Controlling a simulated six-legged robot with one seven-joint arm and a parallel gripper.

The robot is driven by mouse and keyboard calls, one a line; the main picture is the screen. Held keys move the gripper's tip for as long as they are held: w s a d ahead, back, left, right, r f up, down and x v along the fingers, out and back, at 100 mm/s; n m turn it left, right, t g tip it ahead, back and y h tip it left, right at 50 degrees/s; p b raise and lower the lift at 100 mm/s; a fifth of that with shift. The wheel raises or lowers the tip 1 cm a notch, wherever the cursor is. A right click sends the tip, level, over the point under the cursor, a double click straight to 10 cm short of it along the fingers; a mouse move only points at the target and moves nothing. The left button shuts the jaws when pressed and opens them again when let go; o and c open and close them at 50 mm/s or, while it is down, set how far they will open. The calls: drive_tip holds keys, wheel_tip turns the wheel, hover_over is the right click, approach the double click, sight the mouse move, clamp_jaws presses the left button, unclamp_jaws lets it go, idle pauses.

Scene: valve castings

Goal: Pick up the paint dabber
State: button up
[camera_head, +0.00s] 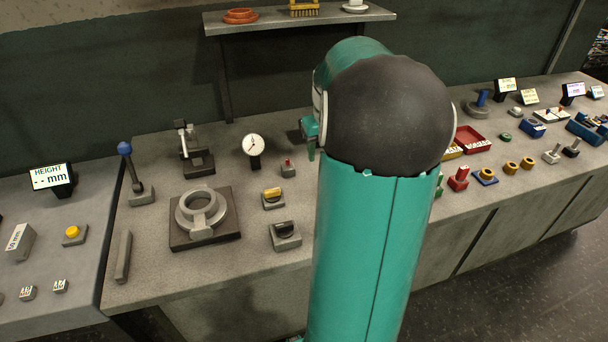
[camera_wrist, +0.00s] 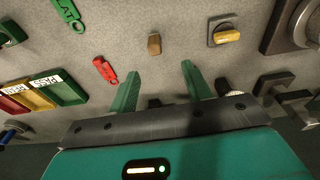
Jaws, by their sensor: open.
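My gripper (camera_wrist: 162,72) is open and empty above the grey bench in the wrist view, its two green fingers spread. In the head view my arm hides most of it. No object is clearly recognisable as the paint dabber. A small brown piece (camera_wrist: 154,44) lies on the bench just beyond the fingertips, between their lines, not touching them; it may be the dabber. A small dark object (camera_wrist: 154,102) shows between the finger bases, partly hidden.
A red tag (camera_wrist: 105,69) and green tag (camera_wrist: 69,14) lie left of the fingers. A yellow-knobbed switch (camera_wrist: 227,36) stands to the right. Trays (camera_wrist: 55,90) are at far left. In the head view, a dial gauge (camera_head: 254,146) and ring fixture (camera_head: 204,214) stand left of my arm.

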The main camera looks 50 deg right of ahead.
drive_tip(key=shift+w+d+f, duration=0.25)
drive_tip(key=shift+d+f, duration=0.85)
wheel_tip(320, 180, down, 7)
drive_tip(key=shift+r, duration=0.1)
drive_tip(key=shift+w+d+f, duration=0.1)
drive_tip(key=shift+w+f, duration=0.05)
drive_tip(key=shift+f, duration=0.15)
drive_tip(key=shift+w+f, duration=0.2)
drive_tip(key=shift+f, duration=1.1)
drive_tip(key=shift+w+f, duration=0.15)
drive_tip(key=shift+f, duration=1.1)
clamp_jaws()
